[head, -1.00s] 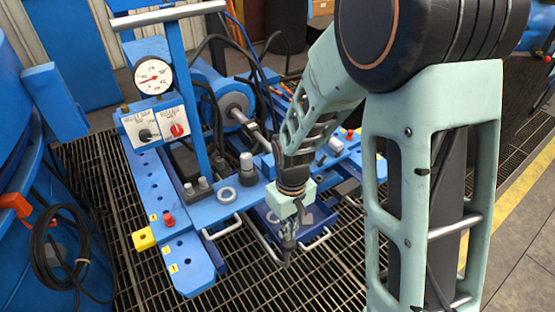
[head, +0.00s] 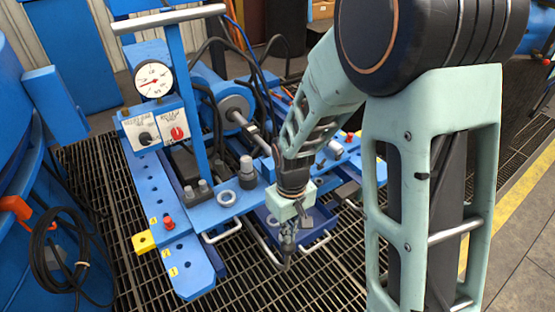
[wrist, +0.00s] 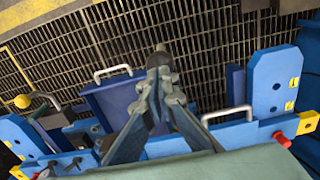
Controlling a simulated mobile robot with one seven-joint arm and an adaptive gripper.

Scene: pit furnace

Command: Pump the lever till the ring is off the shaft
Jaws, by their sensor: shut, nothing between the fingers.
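My gripper (head: 288,246) points down at the front of the blue machine, over a blue tray (head: 318,241). In the wrist view its fingers (wrist: 160,78) meet at the tips with nothing gripped. A dark rounded end (wrist: 159,56) shows at the fingertips; I cannot tell whether it belongs to the gripper or to something beyond. A lever with a yellow knob (wrist: 22,101) is at the left of the wrist view, apart from the fingers. A silver shaft (head: 243,119) leaves the blue cylinder; the ring on it cannot be made out clearly.
A pressure gauge (head: 153,79) stands above a panel with a red knob (head: 177,133). Blue beams with red pins (head: 167,223) frame the machine. A coiled black hose (head: 62,260) hangs at left. Open floor grating (head: 235,270) lies in front.

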